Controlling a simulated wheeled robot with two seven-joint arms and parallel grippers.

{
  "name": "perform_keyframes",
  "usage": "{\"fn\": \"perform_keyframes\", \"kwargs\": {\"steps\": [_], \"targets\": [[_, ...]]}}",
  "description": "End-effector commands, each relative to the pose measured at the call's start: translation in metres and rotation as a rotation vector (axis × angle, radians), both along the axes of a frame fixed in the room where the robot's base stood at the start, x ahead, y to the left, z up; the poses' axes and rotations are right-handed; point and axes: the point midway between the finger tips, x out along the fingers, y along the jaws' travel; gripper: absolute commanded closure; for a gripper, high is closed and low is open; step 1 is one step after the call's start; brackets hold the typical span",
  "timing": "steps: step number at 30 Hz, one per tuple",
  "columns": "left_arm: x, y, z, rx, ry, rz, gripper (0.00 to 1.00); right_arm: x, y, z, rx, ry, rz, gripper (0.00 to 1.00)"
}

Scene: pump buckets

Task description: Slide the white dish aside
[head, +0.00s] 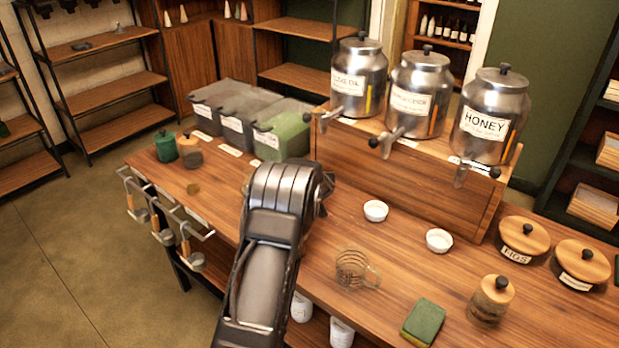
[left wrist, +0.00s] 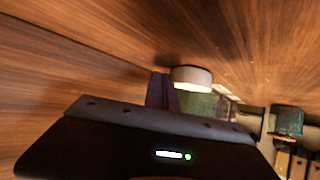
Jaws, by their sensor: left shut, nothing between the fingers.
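In the left wrist view a small white dish (left wrist: 192,79) is at the tip of my left gripper (left wrist: 163,92), whose fingers are shut with nothing between them. I cannot tell whether the fingers touch the dish. In the head view my left arm covers its own fingertips and part of the table behind it. Two white dishes show there, one (head: 376,211) right of my gripper and another (head: 439,240) farther right. I cannot tell whether the dish in the wrist view is one of these. My right gripper is in neither view.
A wooden stand (head: 410,175) carries steel dispensers behind the dishes. Grey and green bins (head: 285,135) stand at the back left. A glass cup (head: 355,270), a green sponge (head: 424,322) and lidded jars (head: 491,300) occupy the right. Bare wood lies between the dishes and cup.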

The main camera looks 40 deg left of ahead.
Motion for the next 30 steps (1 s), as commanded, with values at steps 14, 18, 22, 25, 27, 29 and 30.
{"fn": "perform_keyframes", "kwargs": {"steps": [14, 18, 22, 25, 27, 29, 30], "targets": [[-0.001, 0.014, 0.0, 0.0, 0.001, 0.001, 1.0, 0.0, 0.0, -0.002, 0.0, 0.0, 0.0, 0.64], [-0.001, 0.014, 0.0, 0.0, 0.001, 0.001, 1.0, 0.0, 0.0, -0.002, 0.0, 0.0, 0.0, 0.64], [-0.001, 0.014, 0.0, 0.0, 0.001, 0.001, 1.0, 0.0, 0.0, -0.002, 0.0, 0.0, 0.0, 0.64], [-0.001, 0.016, 0.0, 0.0, 0.0, 0.001, 1.0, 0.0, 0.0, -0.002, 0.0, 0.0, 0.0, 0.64], [-0.001, 0.017, 0.0, 0.0, 0.0, 0.001, 1.0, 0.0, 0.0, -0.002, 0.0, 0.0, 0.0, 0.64], [-0.001, 0.019, 0.0, 0.0, 0.0, 0.001, 1.0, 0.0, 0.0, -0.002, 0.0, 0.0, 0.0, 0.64], [-0.001, 0.019, 0.0, 0.0, 0.0, 0.001, 1.0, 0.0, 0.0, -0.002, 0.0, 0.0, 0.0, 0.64]]}}
